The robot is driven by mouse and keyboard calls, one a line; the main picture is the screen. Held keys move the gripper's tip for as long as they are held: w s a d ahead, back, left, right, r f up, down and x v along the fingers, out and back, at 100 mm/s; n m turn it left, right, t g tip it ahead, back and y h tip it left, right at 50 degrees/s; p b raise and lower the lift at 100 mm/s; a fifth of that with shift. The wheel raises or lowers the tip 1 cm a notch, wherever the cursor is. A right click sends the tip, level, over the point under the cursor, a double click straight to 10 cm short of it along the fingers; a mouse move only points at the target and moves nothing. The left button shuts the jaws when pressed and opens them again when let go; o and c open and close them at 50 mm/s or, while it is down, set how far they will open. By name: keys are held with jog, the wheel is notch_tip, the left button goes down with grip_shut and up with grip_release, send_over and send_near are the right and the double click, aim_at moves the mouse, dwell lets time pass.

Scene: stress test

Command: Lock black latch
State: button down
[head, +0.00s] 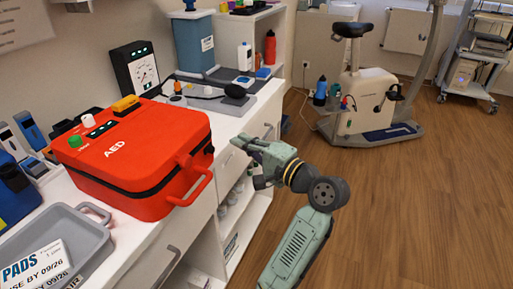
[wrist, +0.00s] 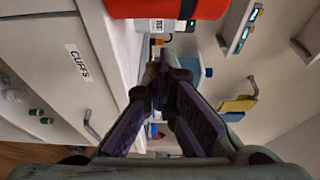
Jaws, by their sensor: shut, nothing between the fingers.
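The red AED case (head: 140,160) sits closed on the white counter, with a dark seam around its side and a red handle (head: 190,190) at its front right. A black latch cannot be made out clearly on it. Part of the red case shows at the top of the wrist view (wrist: 150,8), crossed by a black strip (wrist: 187,9). My gripper (head: 245,142) is in front of the counter edge, to the right of the case and apart from it. In the wrist view its fingers (wrist: 163,75) are together and hold nothing.
A grey tray (head: 95,262) with pads packets stands at the near left. A black monitor (head: 135,68) and a blue-grey bin (head: 194,42) stand behind the case. White drawers with handles lie below the counter. The wooden floor (head: 430,180) at right is open; an exercise bike (head: 360,100) stands farther back.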

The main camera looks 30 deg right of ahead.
aim_at(210, 149)
jog(key=a+p, duration=0.1)
jog(key=a, duration=0.3)
jog(key=shift+a, duration=0.1)
dwell(0.4)
jog(key=shift+s+a+p, duration=0.45)
jog(key=shift+s+a, duration=0.25)
jog(key=shift+a, duration=0.15)
